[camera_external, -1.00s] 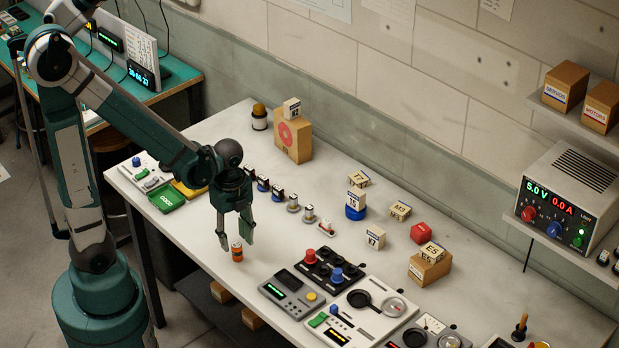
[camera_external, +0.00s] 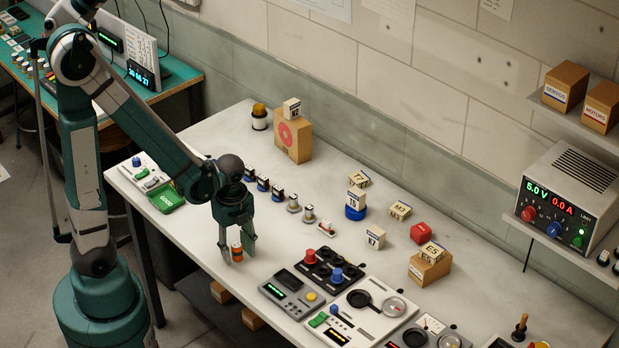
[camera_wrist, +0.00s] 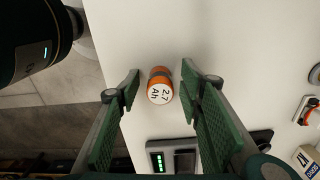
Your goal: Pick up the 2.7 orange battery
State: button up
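The orange battery (camera_external: 237,252) stands upright on the white bench near its front edge. In the wrist view the battery (camera_wrist: 160,86) shows a white top marked "2.7 Ah" and an orange side. My gripper (camera_external: 237,254) points down over it, with one finger on each side. In the wrist view my gripper (camera_wrist: 160,90) is open, and a gap shows between the battery and each finger. The right finger looks closer to it than the left.
A grey device with a green display (camera_external: 291,292) and a black panel with red and blue knobs (camera_external: 330,270) lie just right of the battery. Small motors (camera_external: 277,193) stand in a row behind. A green tray (camera_external: 166,197) is at the left. The bench's front edge is close.

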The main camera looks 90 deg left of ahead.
aim_at(236, 245)
dwell(0.4)
jog(key=c, duration=1.1)
jog(key=shift+o, duration=0.2)
jog(key=shift+r, duration=0.1)
jog(key=shift+r+p, duration=1.2)
jog(key=shift+r, duration=3.7)
